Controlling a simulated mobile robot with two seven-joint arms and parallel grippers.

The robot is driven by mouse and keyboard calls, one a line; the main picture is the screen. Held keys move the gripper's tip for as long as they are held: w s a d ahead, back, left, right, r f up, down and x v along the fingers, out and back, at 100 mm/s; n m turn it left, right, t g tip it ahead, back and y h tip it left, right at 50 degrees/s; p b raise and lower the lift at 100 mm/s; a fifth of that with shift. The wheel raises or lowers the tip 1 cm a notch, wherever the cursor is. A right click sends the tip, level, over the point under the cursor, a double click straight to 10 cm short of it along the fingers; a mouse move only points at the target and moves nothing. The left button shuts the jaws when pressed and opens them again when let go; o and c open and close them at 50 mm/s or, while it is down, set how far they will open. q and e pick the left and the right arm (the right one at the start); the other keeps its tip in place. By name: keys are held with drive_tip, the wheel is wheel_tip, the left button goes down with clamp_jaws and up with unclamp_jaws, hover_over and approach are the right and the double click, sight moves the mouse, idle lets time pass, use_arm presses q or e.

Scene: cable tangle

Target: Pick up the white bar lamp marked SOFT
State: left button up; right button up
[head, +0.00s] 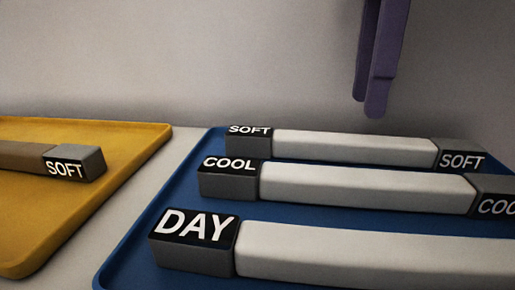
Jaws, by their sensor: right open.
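The white bar lamp marked SOFT (355,147) lies at the back of the blue tray (180,187). It has dark grey end caps, each with a black SOFT label. My right gripper (371,108) is purple and reaches down from the top edge, above the right half of this lamp. It is open and empty, with a visible gap between its fingertips and the lamp. My left gripper is not in view.
A white bar lamp marked COOL (365,187) and one marked DAY (370,254) lie in front on the blue tray. A yellow tray (110,180) at left holds a brown bar (20,153) with a SOFT end cap. A grey wall stands behind.

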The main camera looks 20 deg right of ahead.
sight(354, 136)
drive_tip(key=f+b, duration=0.2)
drive_tip(key=f, duration=0.1)
drive_tip(key=f+b, duration=0.1)
drive_tip(key=f, duration=0.1)
drive_tip(key=shift+a, duration=0.3)
drive_tip(key=shift+r, duration=0.15)
drive_tip(key=shift+c, duration=0.2)
drive_tip(key=shift+w, duration=0.1)
clamp_jaws()
